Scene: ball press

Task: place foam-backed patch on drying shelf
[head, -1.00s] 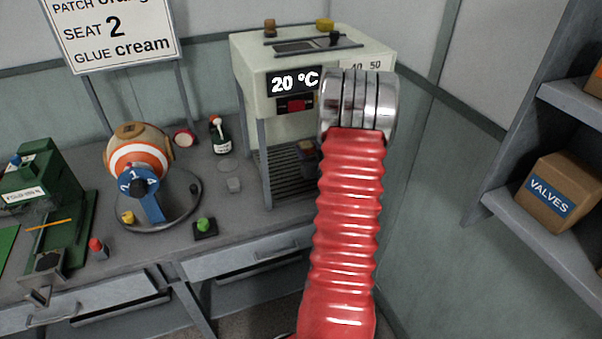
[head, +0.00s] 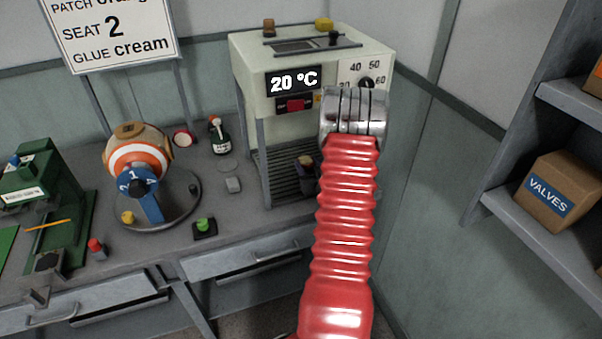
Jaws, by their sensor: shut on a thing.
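My gripper (head: 311,158) is at the front of the white heater cabinet, low in its open bay. The drying shelf (head: 277,170) is the dark slatted rack inside the cabinet's bay. The piece appears over or in front of the right part of the slats; whether it touches them I cannot tell.
The cabinet (head: 252,60) reads 20 °C, with a dial (head: 366,83) and frame legs around the bay. Left of it are a glue bottle (head: 219,135), a striped ball (head: 138,158) on a stand and a green press (head: 35,185). A wall shelf (head: 520,220) is at right.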

